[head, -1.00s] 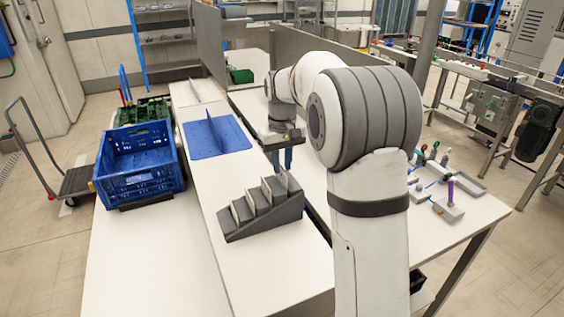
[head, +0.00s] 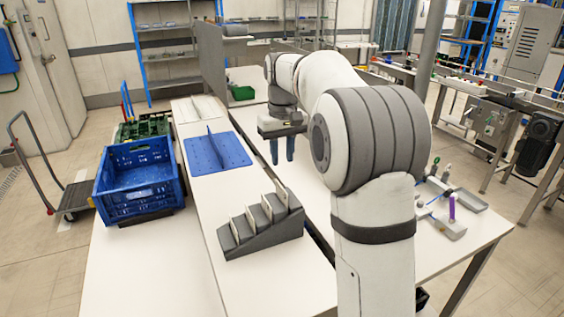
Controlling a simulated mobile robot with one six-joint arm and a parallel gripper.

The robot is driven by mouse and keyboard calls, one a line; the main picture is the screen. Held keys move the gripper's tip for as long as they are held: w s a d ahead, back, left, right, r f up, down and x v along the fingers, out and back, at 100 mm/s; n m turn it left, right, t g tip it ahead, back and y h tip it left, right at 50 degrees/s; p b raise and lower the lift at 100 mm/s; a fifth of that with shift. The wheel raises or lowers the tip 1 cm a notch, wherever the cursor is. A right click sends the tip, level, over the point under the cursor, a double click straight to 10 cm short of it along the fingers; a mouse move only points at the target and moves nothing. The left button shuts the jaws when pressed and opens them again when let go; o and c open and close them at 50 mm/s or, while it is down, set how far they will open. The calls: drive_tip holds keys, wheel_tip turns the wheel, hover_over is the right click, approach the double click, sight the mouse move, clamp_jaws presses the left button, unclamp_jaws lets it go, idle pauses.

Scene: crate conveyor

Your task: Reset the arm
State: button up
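My arm (head: 375,225) rises at the right of the head view and bends away over the tables. My gripper (head: 282,160) hangs at its far end with two blue fingers pointing down. The fingers stand apart with a gap between them, and nothing shows between them. It is in the air, to the right of the blue mat and beyond the grey stepped rack.
A blue crate (head: 138,184) stands on the white table at left. A blue mat with an upright divider (head: 217,153) and a grey stepped rack (head: 262,232) are nearer the middle. Small tools lie in trays (head: 470,203) at right. A conveyor (head: 480,88) runs behind.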

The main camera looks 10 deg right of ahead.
idle(0.3)
drive_tip(key=s+f+t, duration=0.1)
drive_tip(key=s+f, duration=0.2)
drive_tip(key=s, duration=0.7)
drive_tip(key=s+f+m+t, duration=0.1)
drive_tip(key=s+f, duration=0.2)
drive_tip(key=s, duration=0.7)
drive_tip(key=s+f+m+t, duration=0.1)
drive_tip(key=s+f, duration=0.2)
drive_tip(key=s, duration=0.6)
drive_tip(key=shift+s, duration=0.4)
